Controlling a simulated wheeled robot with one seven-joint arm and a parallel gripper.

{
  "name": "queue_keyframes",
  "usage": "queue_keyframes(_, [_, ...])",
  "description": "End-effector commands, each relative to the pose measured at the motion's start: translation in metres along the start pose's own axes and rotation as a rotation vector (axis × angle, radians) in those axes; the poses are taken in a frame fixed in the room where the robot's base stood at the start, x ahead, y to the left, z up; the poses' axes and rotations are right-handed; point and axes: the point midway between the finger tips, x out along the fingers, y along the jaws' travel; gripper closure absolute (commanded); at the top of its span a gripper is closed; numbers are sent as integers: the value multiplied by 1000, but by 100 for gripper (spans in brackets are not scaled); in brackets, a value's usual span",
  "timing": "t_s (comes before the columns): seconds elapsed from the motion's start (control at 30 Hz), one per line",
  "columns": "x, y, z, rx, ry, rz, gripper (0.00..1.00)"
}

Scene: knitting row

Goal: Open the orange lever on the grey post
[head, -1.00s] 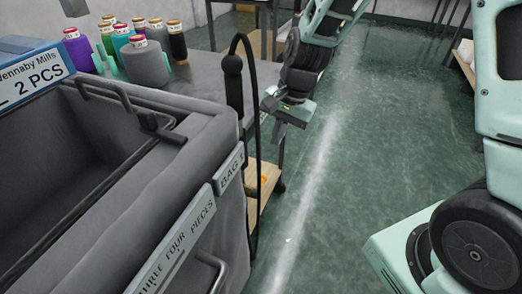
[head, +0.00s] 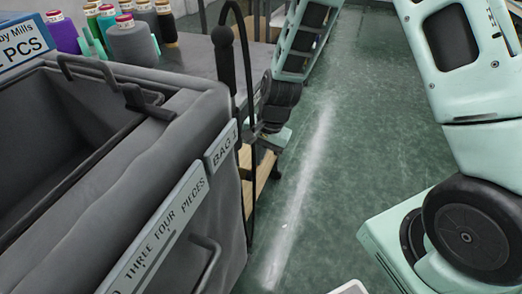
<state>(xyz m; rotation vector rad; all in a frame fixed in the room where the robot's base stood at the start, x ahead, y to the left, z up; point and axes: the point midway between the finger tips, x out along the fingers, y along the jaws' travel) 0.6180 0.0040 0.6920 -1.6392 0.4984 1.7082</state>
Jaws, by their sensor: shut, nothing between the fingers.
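I cannot make out the orange lever or the grey post in the head view. My gripper (head: 262,137) is at the far end of my arm, beside the near right corner of a grey table. It is small and dark, partly behind a thin black hoop, and its fingertips are hard to see. It looks shut, and I see nothing held in it.
A grey fabric bin (head: 170,150) with white labels fills the left. A black rod with a thick grip (head: 224,58) and the black hoop (head: 250,80) rise by its corner. Yarn spools (head: 132,42) stand on the grey table (head: 190,62). A wooden shelf (head: 264,172) is below.

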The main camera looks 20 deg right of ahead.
Motion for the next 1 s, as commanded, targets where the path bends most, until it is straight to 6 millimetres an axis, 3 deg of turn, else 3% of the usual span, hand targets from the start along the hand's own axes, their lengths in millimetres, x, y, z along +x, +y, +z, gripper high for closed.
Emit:
queue_keyframes(0.67, [3, 1, -4, 18, -84, 0, 100])
queue_keyframes(1.0, [15, 3, -12, 68, -316, -2, 100])
